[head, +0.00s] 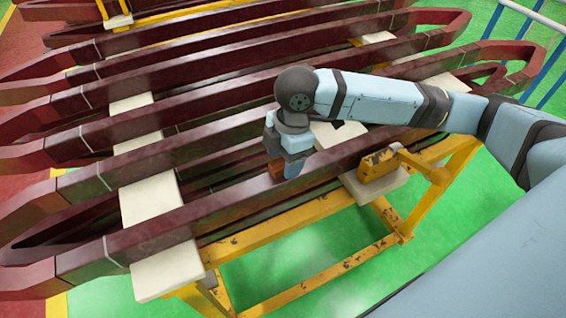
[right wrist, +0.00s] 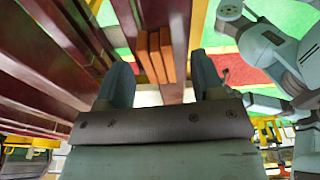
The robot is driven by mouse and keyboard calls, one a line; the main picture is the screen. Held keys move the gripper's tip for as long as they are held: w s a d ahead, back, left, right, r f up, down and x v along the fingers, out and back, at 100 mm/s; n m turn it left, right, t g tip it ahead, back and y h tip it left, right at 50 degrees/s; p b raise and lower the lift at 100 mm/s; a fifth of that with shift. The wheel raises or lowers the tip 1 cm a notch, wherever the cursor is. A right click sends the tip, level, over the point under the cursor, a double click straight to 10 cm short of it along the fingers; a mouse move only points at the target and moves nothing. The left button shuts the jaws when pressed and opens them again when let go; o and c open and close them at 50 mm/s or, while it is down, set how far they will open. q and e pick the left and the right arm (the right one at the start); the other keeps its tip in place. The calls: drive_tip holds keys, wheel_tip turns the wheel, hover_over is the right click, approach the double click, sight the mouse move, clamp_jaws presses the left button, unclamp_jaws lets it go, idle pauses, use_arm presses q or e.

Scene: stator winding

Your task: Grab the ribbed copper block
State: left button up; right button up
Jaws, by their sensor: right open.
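The ribbed copper block (head: 276,168) sits on top of the nearest long dark red bar in the head view, partly hidden by my right gripper. In the right wrist view the copper block (right wrist: 155,57) shows as orange-brown upright ribs with dark gaps, lying between the two fingers. My right gripper (head: 288,170) points down at the block, close beside and over it. In the right wrist view the right gripper (right wrist: 162,68) has its fingers spread apart, with a visible gap on each side of the block. My left gripper does not show.
Several long dark red coil bars (head: 160,238) lie on pale support blocks (head: 150,205) over a yellow frame (head: 285,222). A worn yellow bracket (head: 377,170) stands right of my gripper on the near side. Green floor (head: 330,255) is clear in front.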

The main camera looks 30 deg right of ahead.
drive_tip(key=shift+f, duration=0.45)
drive_tip(key=shift+a, duration=0.1)
drive_tip(key=shift+c, duration=0.3)
clamp_jaws()
drive_tip(key=shift+r, duration=0.2)
